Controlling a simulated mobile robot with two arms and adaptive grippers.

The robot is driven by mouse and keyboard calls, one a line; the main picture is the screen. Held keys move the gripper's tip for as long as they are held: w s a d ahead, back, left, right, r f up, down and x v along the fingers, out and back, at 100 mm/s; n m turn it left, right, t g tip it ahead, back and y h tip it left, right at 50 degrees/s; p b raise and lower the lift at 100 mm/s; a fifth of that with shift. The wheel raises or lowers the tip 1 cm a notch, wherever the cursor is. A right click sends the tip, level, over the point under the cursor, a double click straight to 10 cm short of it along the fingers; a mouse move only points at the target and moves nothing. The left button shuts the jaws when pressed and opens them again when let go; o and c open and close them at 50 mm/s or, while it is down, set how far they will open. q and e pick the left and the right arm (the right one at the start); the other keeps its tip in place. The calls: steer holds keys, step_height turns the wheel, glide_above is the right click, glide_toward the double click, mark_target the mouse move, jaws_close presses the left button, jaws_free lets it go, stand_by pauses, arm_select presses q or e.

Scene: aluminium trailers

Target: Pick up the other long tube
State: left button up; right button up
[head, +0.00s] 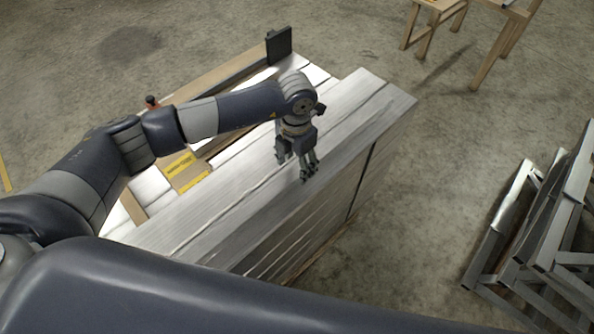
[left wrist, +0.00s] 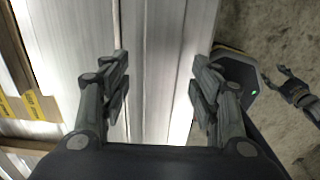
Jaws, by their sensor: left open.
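Long aluminium tubes (head: 225,215) lie side by side in a stack, running from lower left to upper right in the head view. My left gripper (head: 296,170) points down over the top of the stack near its front edge, with its fingers apart. In the left wrist view, the tubes (left wrist: 155,35) run lengthwise between the open fingers (left wrist: 160,70), and nothing is gripped. I cannot tell whether the fingertips touch a tube. At the right of that view, dark finger-like parts (left wrist: 297,92) appear to be my right gripper; their opening is unclear.
Wooden strips and yellow labels (head: 185,170) lie behind the tubes. A dark upright plate (head: 279,46) stands at the stack's back. Metal frames (head: 530,235) stand at right, and wooden trestles (head: 510,30) at top right. Concrete floor between is clear.

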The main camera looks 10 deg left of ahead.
mark_target(298, 169)
arm_select(q)
steer(key=shift+w+d+f+p, duration=0.1)
steer(key=shift+f+p, duration=0.2)
steer(key=shift+f, duration=1.6)
jaws_close()
steer(key=shift+w+r, duration=0.1)
steer(key=shift+r, duration=0.05)
steer(key=shift+r, duration=0.1)
